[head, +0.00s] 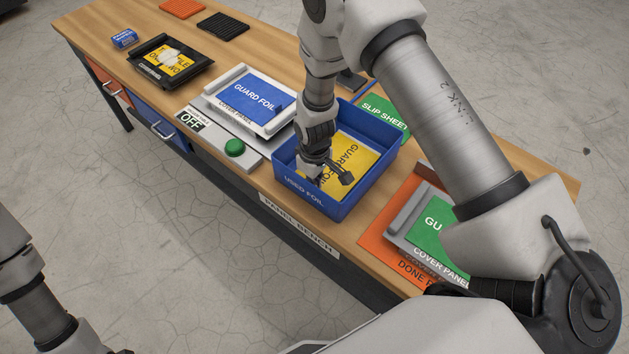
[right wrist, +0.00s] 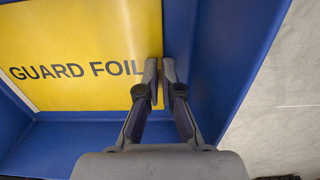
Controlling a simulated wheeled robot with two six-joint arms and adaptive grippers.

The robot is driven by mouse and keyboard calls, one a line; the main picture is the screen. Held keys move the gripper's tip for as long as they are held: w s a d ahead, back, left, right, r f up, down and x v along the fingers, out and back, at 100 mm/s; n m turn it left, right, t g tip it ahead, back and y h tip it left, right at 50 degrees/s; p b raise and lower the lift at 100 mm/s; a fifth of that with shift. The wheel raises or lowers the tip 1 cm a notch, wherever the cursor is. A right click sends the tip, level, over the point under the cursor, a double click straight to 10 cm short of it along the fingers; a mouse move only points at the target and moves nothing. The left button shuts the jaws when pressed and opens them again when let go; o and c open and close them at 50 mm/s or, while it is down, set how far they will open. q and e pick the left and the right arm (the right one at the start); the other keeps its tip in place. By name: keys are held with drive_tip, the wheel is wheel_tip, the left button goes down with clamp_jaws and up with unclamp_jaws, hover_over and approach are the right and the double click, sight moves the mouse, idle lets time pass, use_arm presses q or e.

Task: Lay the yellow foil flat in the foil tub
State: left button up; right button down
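The blue foil tub (head: 319,201), labelled USED FOIL, stands on the bench. The yellow foil (head: 357,158), printed GUARD FOIL, is inside it, face up. It also shows in the right wrist view (right wrist: 80,55), looking smooth, its right edge close to the tub's side wall. My right gripper (right wrist: 160,72) reaches down into the tub. Its fingers are close together at the foil's right edge and appear shut on it; the contact itself is hidden. In the head view, my right gripper (head: 325,176) covers part of the foil. My left arm shows at lower left; its gripper is out of view.
A green slip sheet (head: 383,118) lies behind. An orange mat (head: 375,226) with a cover panel lies right. A black tray (head: 150,72) stands far left.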

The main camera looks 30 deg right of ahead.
drive_tip(key=shift+f, duration=0.15)
drive_tip(key=c, duration=1.2)
unclamp_jaws()
drive_tip(key=shift+c, duration=0.2)
wheel_tip(320, 180, up, 12)
